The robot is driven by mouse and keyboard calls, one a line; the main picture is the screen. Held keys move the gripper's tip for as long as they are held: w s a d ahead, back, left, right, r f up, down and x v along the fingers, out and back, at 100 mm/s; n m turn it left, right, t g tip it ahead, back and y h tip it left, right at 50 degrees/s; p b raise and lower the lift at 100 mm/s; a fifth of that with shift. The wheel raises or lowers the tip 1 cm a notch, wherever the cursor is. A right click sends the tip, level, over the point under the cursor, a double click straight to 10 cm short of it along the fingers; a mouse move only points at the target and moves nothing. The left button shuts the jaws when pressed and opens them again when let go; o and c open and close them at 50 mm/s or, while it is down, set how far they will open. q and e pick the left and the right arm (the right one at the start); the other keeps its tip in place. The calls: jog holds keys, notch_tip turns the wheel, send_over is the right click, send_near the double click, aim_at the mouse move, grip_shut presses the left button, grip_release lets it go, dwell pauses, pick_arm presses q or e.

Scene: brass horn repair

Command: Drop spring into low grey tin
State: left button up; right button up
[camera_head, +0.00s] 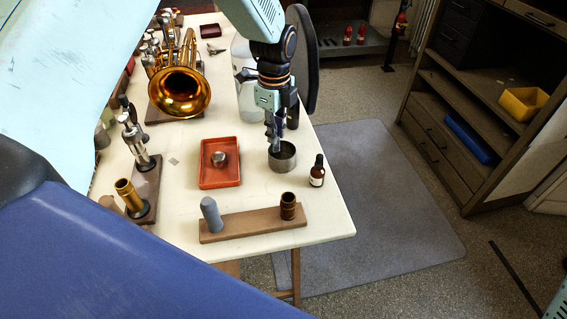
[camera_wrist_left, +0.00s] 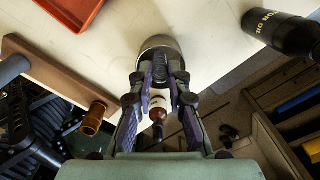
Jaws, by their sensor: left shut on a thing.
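The low grey tin (camera_head: 283,162) is a small round open metal cup near the right side of the cream table. My left gripper (camera_head: 274,146) points down over the tin's left rim, with its tips close to the opening. In the left wrist view the tin (camera_wrist_left: 158,43) shows just beyond the fingertips (camera_wrist_left: 160,76). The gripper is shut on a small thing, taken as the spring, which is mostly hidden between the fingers. Whether its lower end is inside the rim I cannot tell. My right gripper is not in view.
An amber dropper bottle (camera_head: 317,171) stands close right of the tin. A red tray (camera_head: 232,180) with a small metal part (camera_head: 219,159) lies left. A wooden block (camera_head: 250,223) with two posts is in front. A dark bottle (camera_wrist_left: 285,32) stands behind. A brass horn (camera_head: 180,90) lies back left.

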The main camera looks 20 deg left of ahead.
pick_arm(q)
jog(key=shift+w+a+f, duration=0.1)
jog(key=shift+a+f, duration=0.05)
jog(key=shift+f, duration=0.3)
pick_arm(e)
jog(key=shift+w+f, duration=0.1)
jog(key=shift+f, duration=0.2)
pick_arm(q)
jog(key=o, duration=0.5)
jog(key=shift+r, duration=0.15)
jog(key=o, duration=0.3)
jog(key=shift+o, duration=0.2)
notch_tip(320, 180, up, 12)
